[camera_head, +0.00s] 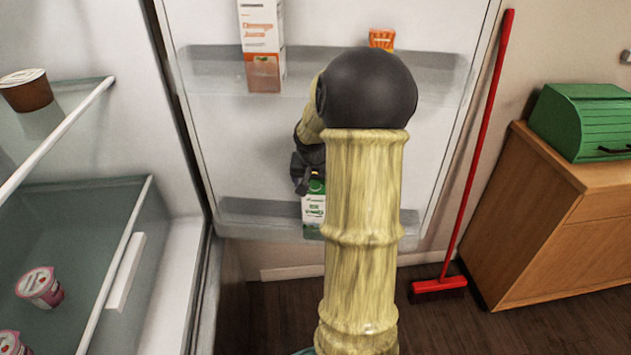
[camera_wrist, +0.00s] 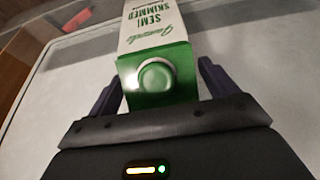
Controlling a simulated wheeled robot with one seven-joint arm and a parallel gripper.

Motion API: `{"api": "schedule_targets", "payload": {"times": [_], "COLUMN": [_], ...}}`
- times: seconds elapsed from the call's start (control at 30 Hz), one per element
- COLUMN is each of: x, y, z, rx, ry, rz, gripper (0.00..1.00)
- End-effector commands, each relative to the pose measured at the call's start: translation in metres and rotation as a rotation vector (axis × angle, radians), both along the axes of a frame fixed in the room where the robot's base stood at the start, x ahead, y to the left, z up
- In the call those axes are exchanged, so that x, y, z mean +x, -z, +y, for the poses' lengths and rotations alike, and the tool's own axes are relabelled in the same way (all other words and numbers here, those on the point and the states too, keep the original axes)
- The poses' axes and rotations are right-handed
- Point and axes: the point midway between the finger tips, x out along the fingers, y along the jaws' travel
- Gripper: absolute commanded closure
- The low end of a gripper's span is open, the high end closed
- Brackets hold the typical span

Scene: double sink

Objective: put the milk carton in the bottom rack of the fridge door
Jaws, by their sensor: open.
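The green and white milk carton (camera_head: 313,212) stands in the bottom rack (camera_head: 262,212) of the open fridge door (camera_head: 255,140) in the head view. My arm hides part of it. In the wrist view the carton (camera_wrist: 155,55) lies between my fingers, its green top and round cap facing my palm. My gripper (camera_wrist: 160,85) is open around the carton's top, with one finger on each side. In the head view my gripper (camera_head: 308,178) is just above the carton.
A juice carton (camera_head: 262,45) and an orange item (camera_head: 381,39) stand in the upper door rack. Fridge shelves with a brown tub (camera_head: 26,90) and pink yogurt cups (camera_head: 40,286) are at left. A red broom (camera_head: 478,150) and a wooden cabinet (camera_head: 560,220) stand at right.

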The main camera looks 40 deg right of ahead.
Motion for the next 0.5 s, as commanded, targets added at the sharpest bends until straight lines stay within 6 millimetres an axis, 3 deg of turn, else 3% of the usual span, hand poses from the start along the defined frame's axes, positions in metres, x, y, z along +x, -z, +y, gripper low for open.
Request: {"api": "schedule_targets", "payload": {"times": [0.5], "x": [-0.024], "y": [-0.088], "z": [0.025], "rx": [-0.003], "ry": [-0.003], "rz": [-0.004], "gripper": [0.15]}}
